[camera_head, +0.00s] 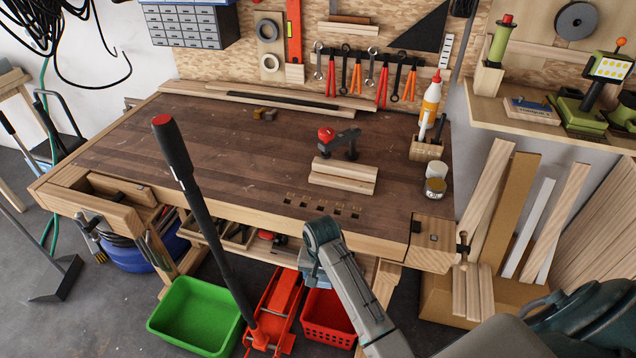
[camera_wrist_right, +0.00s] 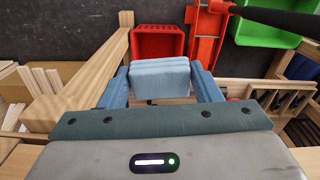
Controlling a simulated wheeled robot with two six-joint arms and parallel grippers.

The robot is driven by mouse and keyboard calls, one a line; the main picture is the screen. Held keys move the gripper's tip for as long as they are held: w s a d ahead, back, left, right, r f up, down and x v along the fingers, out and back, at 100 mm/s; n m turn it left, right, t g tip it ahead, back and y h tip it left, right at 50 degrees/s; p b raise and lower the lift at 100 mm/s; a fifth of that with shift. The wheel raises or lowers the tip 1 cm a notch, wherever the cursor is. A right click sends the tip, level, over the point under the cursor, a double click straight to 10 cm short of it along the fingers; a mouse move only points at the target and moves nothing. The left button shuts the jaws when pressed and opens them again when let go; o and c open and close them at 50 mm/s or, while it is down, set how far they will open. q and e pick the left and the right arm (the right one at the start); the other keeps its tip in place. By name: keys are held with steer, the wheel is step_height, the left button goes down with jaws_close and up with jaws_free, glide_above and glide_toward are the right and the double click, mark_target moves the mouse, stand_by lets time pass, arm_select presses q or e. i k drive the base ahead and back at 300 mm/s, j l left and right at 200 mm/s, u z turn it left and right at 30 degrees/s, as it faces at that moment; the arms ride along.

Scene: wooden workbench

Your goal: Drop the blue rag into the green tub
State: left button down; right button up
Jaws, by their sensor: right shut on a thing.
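My right gripper (camera_head: 311,272) hangs in front of the workbench's front edge. In the right wrist view its two blue fingers are shut on the blue rag (camera_wrist_right: 160,80), a light blue folded cloth held between them. In the head view the rag is mostly hidden by my arm. The green tub (camera_head: 196,316) stands on the floor at lower left of the gripper, open at the top, and no contents show. It also shows at the top right of the right wrist view (camera_wrist_right: 262,34). My left gripper is in neither view.
A red crate (camera_head: 329,318) stands on the floor below the gripper. A red floor jack (camera_head: 277,303) lies between crate and tub; its long black handle (camera_head: 197,200) rises steeply before the bench. The workbench (camera_head: 220,140) holds a clamp (camera_head: 340,141) and wood blocks (camera_head: 343,175).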

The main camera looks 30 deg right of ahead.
mark_target(209, 323)
steer(key=u, duration=0.55)
steer(key=j+u, duration=0.1)
steer(key=u, duration=0.45)
steer(key=i+u, duration=0.1)
steer(key=u, duration=1.55)
steer(key=i+u, duration=0.1)
steer(key=u, duration=0.45)
steer(key=l+u, duration=0.1)
steer(key=u, duration=1)
steer(key=l+u, duration=0.45)
steer(key=l+z, duration=0.1)
steer(key=z, duration=1.05)
steer(key=l+z, duration=0.1)
steer(key=z, duration=0.45)
steer(key=i+z, duration=0.1)
steer(key=z, duration=1.05)
steer(key=i+z, duration=0.15)
steer(key=z, duration=1)
steer(key=j+z, duration=0.1)
steer(key=z, duration=0.5)
steer(key=i, duration=0.05)
